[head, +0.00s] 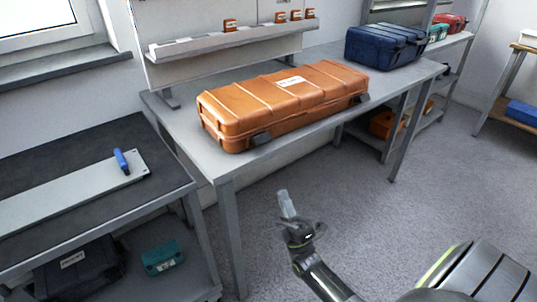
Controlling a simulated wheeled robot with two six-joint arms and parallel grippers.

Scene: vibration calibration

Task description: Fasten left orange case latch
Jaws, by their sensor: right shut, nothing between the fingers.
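The orange case (285,98) lies with its lid down on the grey table (330,123). Its front side carries a dark left latch (261,138) and a dark right latch (363,98). Whether each latch is fastened is too small to tell. My right gripper (285,195) is shut and empty. It shows in front of the table, below the case in the picture, and is apart from the case and its latches. My left gripper is not in view.
A dark blue case (386,45) stands behind the orange case at the right. A shelf rail (245,38) with small orange blocks is above the table. At left, a dark-topped bench (60,152) holds a blue-handled tool (121,161). Open floor (400,215) lies right of the table.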

